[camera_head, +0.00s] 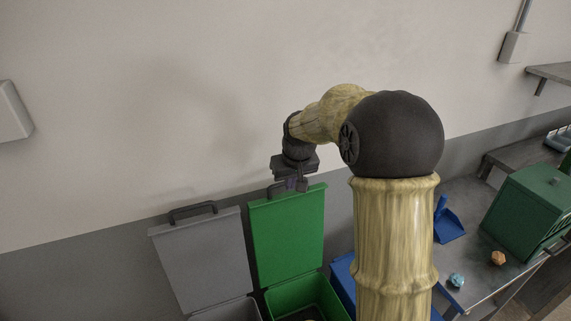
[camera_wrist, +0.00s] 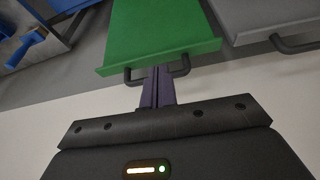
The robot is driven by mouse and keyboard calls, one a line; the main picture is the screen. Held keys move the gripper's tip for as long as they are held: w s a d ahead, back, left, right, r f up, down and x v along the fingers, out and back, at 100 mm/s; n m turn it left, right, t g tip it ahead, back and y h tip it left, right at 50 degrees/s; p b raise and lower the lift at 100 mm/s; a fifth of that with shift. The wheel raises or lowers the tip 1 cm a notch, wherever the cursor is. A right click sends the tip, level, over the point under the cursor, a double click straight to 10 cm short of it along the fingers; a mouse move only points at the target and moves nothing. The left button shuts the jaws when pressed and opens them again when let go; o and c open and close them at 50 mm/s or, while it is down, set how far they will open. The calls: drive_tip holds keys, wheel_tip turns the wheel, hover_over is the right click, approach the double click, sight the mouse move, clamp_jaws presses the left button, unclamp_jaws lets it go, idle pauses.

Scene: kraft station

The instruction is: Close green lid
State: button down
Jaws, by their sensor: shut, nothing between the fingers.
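The green lid (camera_head: 287,236) stands open and nearly upright above the green bin (camera_head: 309,301), in front of the wall. In the wrist view the green lid (camera_wrist: 160,32) spans the upper middle, with its dark handle (camera_wrist: 181,68) along its edge. My gripper (camera_head: 293,188) is at the top edge of the lid, by the handle. In the wrist view its purple fingers (camera_wrist: 158,84) are together, with no object between them, and overlap the middle of the handle. I cannot tell whether they touch the handle or lid.
A grey lid (camera_head: 203,258) with a dark handle stands open to the left. A blue bin (camera_head: 343,273) is partly hidden behind my arm. On the right, a metal counter (camera_head: 476,262) carries a blue dustpan (camera_head: 447,222), a dark green box (camera_head: 533,211) and small crumpled pieces.

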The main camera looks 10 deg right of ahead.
drive_tip(key=w+r+p, duration=0.2)
drive_tip(key=w+r, duration=0.3)
drive_tip(key=w, duration=0.3)
drive_tip(key=shift+w+r+t, duration=0.2)
drive_tip(key=shift+r+t, duration=0.1)
drive_tip(key=shift+r, duration=0.05)
drive_tip(key=shift+d+f, duration=0.1)
wheel_tip(320, 180, down, 9)
drive_tip(key=p, duration=0.6)
drive_tip(key=shift+f, duration=0.15)
drive_tip(key=shift+s, duration=0.1)
drive_tip(key=shift+y, duration=0.3)
